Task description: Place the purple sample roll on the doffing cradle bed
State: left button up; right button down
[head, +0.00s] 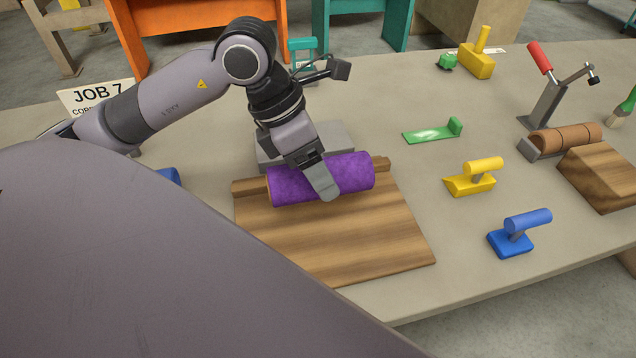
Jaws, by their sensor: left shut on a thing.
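The purple sample roll (350,176) is a fuzzy purple cylinder at the middle of the table, lying roughly left to right. Brown wooden ends show beyond it on both sides; I cannot tell if they are its core or a rail behind it. My left gripper (322,188) comes down on the roll from above and is shut on it, with one finger visible on its front. The roll is over the back edge of a wooden board (340,238), likely the doffing cradle bed; I cannot tell whether they touch. My right gripper is not in view.
A grey block (338,136) lies behind the roll. To the right are a green tool (435,132), a yellow trowel-like tool (474,176), a blue one (518,234), and a grey clamp stand (545,103) beside a wooden block (600,175). A JOB 7 card (97,95) stands left.

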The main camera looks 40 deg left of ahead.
pick_arm(q)
notch_tip(320, 180, down, 4)
jog(key=shift+r, duration=0.2)
jog(key=o, duration=1.1)
jog(key=shift+o, duration=0.2)
jog(key=v, duration=1.2)
jog(key=shift+s, duration=0.1)
